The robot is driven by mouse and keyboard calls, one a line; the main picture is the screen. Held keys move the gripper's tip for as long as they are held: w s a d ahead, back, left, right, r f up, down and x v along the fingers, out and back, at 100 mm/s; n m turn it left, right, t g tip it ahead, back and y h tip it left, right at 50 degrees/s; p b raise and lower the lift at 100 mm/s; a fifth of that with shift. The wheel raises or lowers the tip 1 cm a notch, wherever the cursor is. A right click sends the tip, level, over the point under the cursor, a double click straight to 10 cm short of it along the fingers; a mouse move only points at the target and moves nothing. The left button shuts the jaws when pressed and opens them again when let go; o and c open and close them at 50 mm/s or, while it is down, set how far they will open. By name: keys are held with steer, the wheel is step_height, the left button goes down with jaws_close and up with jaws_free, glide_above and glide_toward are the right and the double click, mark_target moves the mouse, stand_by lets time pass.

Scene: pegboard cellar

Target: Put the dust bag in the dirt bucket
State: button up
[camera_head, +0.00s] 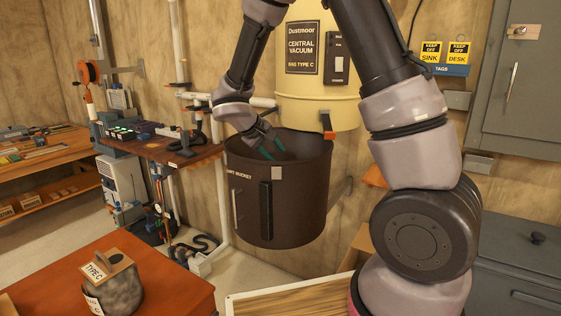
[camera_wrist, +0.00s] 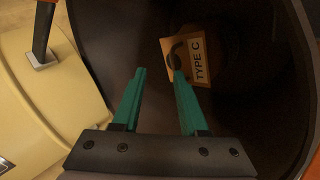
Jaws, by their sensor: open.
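The dirt bucket (camera_head: 309,205) is a dark brown, labelled, open-topped bucket below the cream central vacuum. My gripper (camera_head: 275,153) points down into its mouth, with teal fingers apart and nothing between them. In the wrist view, a tan card collar with a dark hole and a TYPE C label, part of a dust bag (camera_wrist: 191,60), lies inside the bucket (camera_wrist: 120,30). The right fingertip of my gripper (camera_wrist: 160,74) overlaps the collar's edge; I cannot tell if they touch. The bag's body is lost in shadow. Another TYPE C bag (camera_head: 115,290), grey with a tan collar, stands on the orange-red table.
The orange-red table (camera_head: 165,290) is at lower left. A grey cabinet (camera_head: 525,100) and a wooden-topped surface (camera_head: 290,303) are at right and front.

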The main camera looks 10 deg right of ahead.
steer(key=v, duration=0.7)
steer(key=s+d+r+m+t+y, duration=0.1)
steer(key=s+d+r+m+y, duration=0.3)
steer(key=s+r, duration=0.3)
steer(key=s+d+r+m+t+y, duration=0.1)
steer(key=s+d+r+m+y, duration=0.3)
steer(key=s, duration=0.9)
steer(key=shift+s+d+r+m+y, duration=0.35)
steer(key=shift+d+r+y, duration=0.15)
steer(key=shift+d+r, duration=1.35)
steer(key=shift+a+r, duration=0.25)
steer(key=shift+a, duration=0.05)
